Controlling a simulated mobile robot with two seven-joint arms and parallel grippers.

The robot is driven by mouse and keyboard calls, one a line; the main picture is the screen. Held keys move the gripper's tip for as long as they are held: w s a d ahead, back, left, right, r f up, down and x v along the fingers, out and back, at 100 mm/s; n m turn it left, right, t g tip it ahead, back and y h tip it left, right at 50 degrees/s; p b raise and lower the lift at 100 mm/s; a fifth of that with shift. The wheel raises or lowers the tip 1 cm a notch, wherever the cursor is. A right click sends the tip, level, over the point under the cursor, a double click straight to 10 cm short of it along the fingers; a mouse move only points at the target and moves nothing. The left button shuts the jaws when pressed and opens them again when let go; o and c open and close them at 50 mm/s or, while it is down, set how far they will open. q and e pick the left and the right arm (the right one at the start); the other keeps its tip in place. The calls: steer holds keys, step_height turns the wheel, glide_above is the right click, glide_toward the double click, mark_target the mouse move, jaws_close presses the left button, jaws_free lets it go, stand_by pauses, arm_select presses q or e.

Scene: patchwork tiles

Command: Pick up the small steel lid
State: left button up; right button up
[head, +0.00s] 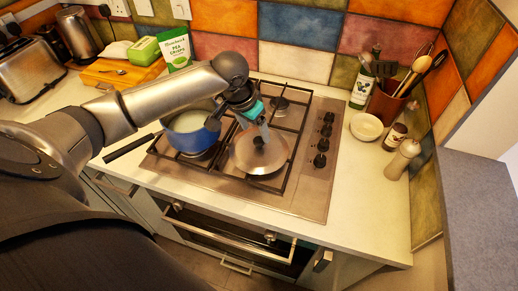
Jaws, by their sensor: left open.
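The small steel lid (249,157) is a round, shiny disc with a dark knob at its centre. It rests on the front middle of the gas hob. My left gripper (264,134) reaches in from the left and points down just above the lid's knob. Its jaws are open and seem to be over or around the knob; I cannot tell whether they touch it. The gripper hides part of the lid's far side. My right gripper does not show.
A blue saucepan (191,139) with a dark handle stands on the hob just left of the lid. The hob's knobs (321,160) are on the right. A white bowl (366,127), a pepper mill (402,159) and a utensil pot (384,105) stand further right. The front counter strip is clear.

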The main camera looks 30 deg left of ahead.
mark_target(258, 141)
arm_select(q)
steer(key=shift+x, duration=2.85)
steer(key=shift+a, duration=0.1)
jaws_close()
